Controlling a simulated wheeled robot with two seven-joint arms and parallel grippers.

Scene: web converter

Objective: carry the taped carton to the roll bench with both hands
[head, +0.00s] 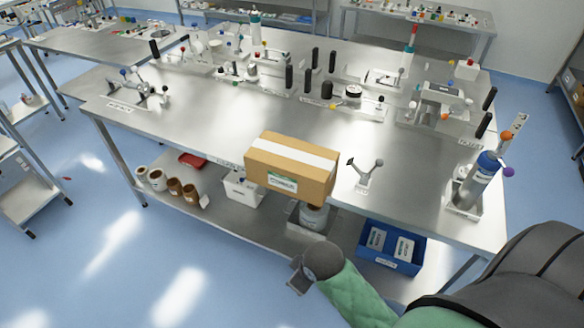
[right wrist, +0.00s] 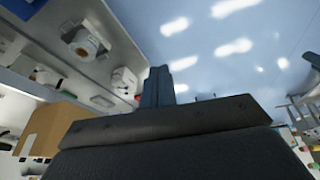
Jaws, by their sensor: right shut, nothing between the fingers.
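The taped carton (head: 291,167) is a brown box with a white tape strip across its top and a green-marked label on its front. It sits at the front edge of the long metal bench (head: 215,138); its lower front appears to overhang. A brown box side, likely the carton (right wrist: 48,130), shows at the lower left in the right wrist view. My right gripper (head: 297,280) is below and in front of the carton, apart from it, shut and empty. Its shut fingers (right wrist: 157,85) point up in the wrist view. My left gripper is out of view.
A metal stand with a ball end (head: 366,172) is right of the carton, and a blue cylinder (head: 483,172) stands farther right. The lower shelf holds brown rolls (head: 175,187), a white bin (head: 240,190) and a blue crate (head: 393,258).

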